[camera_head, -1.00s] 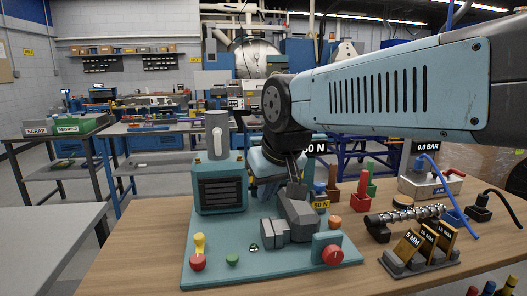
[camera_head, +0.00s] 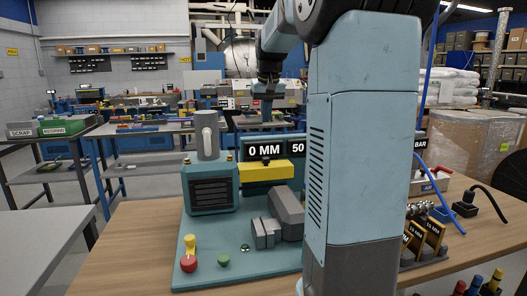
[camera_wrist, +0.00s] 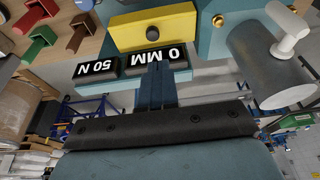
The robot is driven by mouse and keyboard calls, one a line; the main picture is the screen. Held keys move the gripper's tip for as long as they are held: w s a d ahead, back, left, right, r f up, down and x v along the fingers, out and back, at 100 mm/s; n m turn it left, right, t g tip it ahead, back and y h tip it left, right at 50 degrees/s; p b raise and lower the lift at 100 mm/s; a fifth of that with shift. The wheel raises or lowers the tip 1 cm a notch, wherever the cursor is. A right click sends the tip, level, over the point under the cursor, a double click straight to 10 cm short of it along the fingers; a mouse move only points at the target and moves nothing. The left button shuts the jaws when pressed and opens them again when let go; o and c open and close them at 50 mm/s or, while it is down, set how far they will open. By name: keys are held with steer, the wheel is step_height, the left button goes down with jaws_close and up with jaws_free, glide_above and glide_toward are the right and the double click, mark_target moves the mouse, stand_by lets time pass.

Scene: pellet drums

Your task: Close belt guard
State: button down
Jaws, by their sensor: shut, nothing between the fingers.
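A yellow block-like cover (camera_head: 266,173) with a small dark knob, probably the belt guard, sits beside the teal motor housing (camera_head: 212,188), below the "0 MM" display (camera_head: 264,150). The cover also shows in the wrist view (camera_wrist: 150,28), at the top, with its dark knob facing the camera. Whether the fingertips touch the display is unclear.
A teal base plate (camera_head: 205,262) carries a red knob (camera_head: 188,264), a green button (camera_head: 223,261) and a grey block (camera_head: 287,215). My arm hides much of the right side. A "50 N" display (camera_wrist: 95,68) adjoins. Coloured holders (camera_wrist: 40,40) stand nearby.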

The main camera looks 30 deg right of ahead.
mark_target(265, 158)
steer(key=x, duration=0.4)
steer(key=d+x, duration=0.1)
steer(key=x, duration=0.4)
steer(key=d+x, duration=0.1)
steer(key=x, duration=0.3)
steer(key=shift+w, duration=0.45)
steer(key=shift+f, duration=0.7)
steer(key=shift+a, duration=0.1)
